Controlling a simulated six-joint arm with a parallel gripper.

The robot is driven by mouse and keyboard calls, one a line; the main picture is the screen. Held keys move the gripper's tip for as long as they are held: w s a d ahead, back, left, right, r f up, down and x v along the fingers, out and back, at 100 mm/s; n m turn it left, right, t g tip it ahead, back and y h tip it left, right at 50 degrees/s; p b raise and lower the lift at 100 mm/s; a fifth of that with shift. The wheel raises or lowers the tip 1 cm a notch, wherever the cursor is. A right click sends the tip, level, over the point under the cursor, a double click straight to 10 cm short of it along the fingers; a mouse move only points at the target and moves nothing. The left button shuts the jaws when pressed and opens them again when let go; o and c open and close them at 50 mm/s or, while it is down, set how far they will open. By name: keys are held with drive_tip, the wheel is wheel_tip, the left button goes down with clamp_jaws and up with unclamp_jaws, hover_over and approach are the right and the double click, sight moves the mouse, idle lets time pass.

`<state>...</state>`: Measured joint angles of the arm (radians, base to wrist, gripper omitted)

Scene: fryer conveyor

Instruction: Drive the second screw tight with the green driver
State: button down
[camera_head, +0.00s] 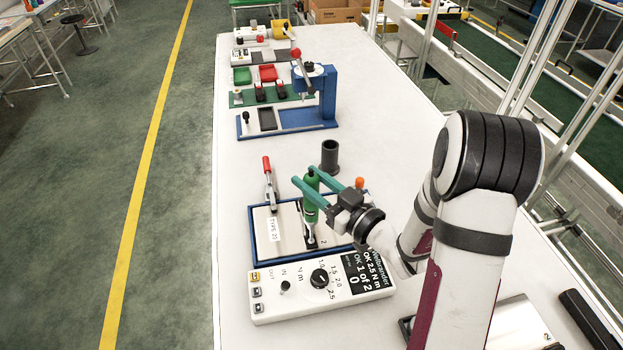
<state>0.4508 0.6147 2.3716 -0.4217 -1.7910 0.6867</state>
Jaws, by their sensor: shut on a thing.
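The green driver (311,197) stands upright between the teal fingers of my gripper (312,187), which is shut on it. Its lower end comes down over the plate in the blue-edged fixture (252,238), near the printed 2. The screw under the tip is too small or hidden to make out. The white torque controller box (278,308) lies in front of the fixture. Its dark display (366,274) reads "OK 2.5 N m" and "OK 1 of 2", and its dial (320,279) points near 2.5.
A red-handled clamp (268,180) stands at the fixture's back left. A dark cup-like holder (330,156) stands behind the fixture. A blue press (318,95) and coloured trays (243,76) are farther back. Bare white table (240,170) lies between.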

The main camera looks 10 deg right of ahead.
drive_tip(key=shift+f, duration=0.8)
idle(1.7)
drive_tip(key=shift+r, duration=0.1)
idle(0.3)
drive_tip(key=shift+r, duration=3.05)
